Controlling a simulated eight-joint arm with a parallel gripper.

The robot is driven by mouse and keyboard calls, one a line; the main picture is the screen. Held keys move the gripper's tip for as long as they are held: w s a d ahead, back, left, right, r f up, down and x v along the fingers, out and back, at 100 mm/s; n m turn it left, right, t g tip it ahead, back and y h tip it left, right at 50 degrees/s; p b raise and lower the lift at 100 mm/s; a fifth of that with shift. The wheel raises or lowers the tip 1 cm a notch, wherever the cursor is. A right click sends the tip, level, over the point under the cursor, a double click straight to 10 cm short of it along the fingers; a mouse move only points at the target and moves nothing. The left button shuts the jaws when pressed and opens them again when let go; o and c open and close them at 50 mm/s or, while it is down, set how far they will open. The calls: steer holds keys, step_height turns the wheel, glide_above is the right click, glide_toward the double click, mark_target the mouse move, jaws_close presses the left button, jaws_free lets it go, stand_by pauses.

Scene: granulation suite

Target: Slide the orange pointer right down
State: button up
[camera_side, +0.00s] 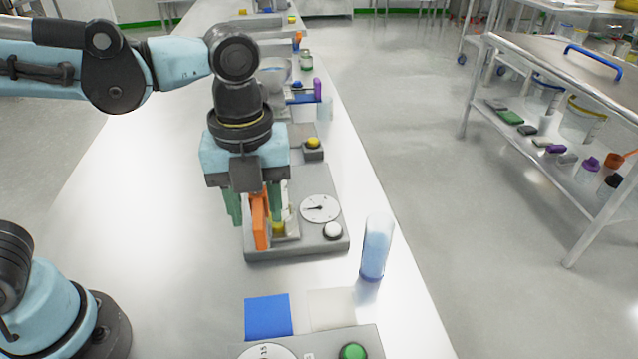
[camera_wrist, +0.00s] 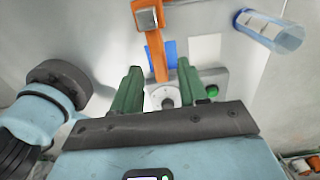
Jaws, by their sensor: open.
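The orange pointer (camera_side: 260,222) is an upright bar at the left side of a grey device (camera_side: 290,247) with a round dial (camera_side: 320,208). In the wrist view the pointer (camera_wrist: 157,55) runs down the picture toward the gap between my fingers. My gripper (camera_side: 254,208) points down over the device with its green fingers apart. One finger shows on each side of the pointer. In the wrist view my gripper (camera_wrist: 158,82) is open, with the pointer's end between the fingertips. I cannot tell whether either finger touches it. My fingers and wrist hide part of the pointer's upper end.
A white button (camera_side: 333,231) sits on the device. A clear bluish cylinder (camera_side: 376,250) stands to its right. A blue square (camera_side: 268,315) and a white square (camera_side: 331,307) lie in front. Another device with a green button (camera_side: 353,352) is nearest. The bench left of the device is clear.

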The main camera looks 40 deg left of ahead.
mark_target(258, 219)
steer(key=shift+f, duration=1.65)
jaws_close()
